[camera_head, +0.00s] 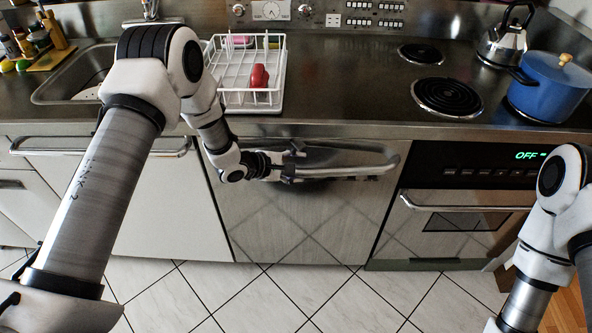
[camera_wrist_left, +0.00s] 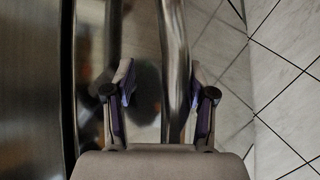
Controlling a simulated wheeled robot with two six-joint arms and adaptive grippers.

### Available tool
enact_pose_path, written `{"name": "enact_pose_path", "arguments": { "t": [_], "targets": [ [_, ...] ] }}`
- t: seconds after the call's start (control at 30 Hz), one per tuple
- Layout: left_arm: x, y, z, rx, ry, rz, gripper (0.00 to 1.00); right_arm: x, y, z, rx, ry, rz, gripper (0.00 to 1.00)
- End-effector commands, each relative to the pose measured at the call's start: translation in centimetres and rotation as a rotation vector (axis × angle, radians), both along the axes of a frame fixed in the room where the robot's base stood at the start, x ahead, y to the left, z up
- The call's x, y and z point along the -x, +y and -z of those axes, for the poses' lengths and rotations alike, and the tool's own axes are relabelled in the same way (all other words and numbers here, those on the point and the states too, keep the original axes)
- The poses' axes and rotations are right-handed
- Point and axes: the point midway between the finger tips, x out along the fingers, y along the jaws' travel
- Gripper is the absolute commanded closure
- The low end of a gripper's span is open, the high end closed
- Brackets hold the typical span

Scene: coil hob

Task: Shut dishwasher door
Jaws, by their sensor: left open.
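The dishwasher door (camera_head: 290,225) is a metallic front panel under the counter, left of the oven. It stands upright, about level with the fronts beside it. I cannot tell whether a small gap is left at its top. Its long bar handle (camera_head: 365,172) runs across the upper part. My left gripper (camera_head: 292,166) is at the left part of this handle. In the left wrist view my left gripper (camera_wrist_left: 164,88) is open, with the handle bar (camera_wrist_left: 174,50) between its fingers, nearer one finger. Contact is unclear. My right gripper is out of view.
A white dish rack (camera_head: 240,98) with a red item stands on the counter above. The oven (camera_head: 460,210) is to the right, a white cabinet front (camera_head: 160,215) to the left. A blue pot (camera_head: 550,88) stands by the coil burners. The tiled floor in front is clear.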

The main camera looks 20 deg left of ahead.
Motion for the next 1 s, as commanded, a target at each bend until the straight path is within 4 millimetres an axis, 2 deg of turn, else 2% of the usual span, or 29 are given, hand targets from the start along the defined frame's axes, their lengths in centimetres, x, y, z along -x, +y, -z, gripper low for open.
{"name": "enact_pose_path", "arguments": {
  "t": [0.33, 0.47, 0.8, 1.0],
  "targets": [
    [0.3, 0.0, 0.3, -0.001, 0.008, 0.002, 0.48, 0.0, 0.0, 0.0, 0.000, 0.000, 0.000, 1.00],
    [1.0, 0.6, -0.3, -0.001, 0.009, 0.001, 0.48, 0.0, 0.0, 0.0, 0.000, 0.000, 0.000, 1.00],
    [6.2, 5.0, -4.9, 0.005, 0.004, -0.003, 0.48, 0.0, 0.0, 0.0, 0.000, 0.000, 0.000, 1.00],
    [7.8, 6.4, -6.1, 0.001, 0.004, 0.001, 0.48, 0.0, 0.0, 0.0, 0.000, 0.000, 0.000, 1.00]
  ]
}}
